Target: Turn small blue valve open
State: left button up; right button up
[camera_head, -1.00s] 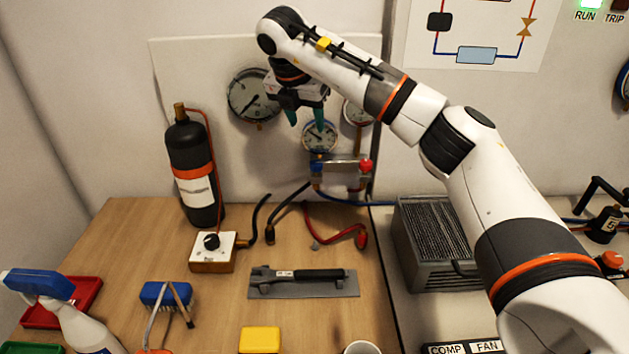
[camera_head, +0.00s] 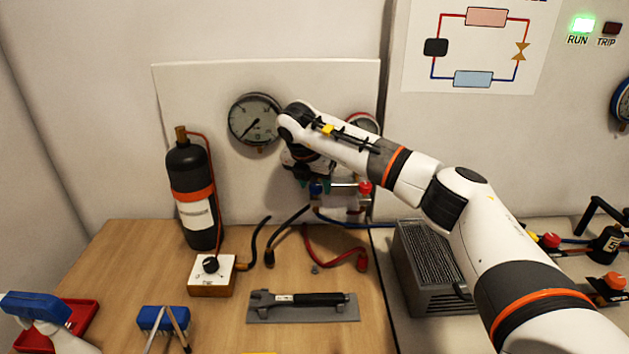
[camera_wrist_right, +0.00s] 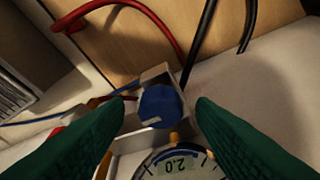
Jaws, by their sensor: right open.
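The small blue valve (camera_wrist_right: 160,104) is a round blue knob on a metal manifold block, with a pale mark on its edge in the right wrist view. In the head view a bit of the blue knob (camera_head: 316,188) shows below my right gripper (camera_head: 313,183). In the right wrist view the green fingers of my right gripper (camera_wrist_right: 163,106) are open, one on each side of the knob, with visible gaps. I cannot tell how deep the fingertips reach. My left gripper is not in view.
A red valve knob (camera_head: 365,188) sits right of the blue one on the manifold (camera_head: 345,194). A large gauge (camera_head: 254,119) hangs left, and another (camera_head: 362,123) is partly hidden behind my arm. Hoses (camera_head: 335,258) lie below. A black bottle (camera_head: 191,190) stands left.

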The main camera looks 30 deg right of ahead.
jog(key=shift+f, duration=0.2)
jog(key=shift+c, duration=0.2)
jog(key=c, duration=0.9)
jog(key=shift+c, duration=0.2)
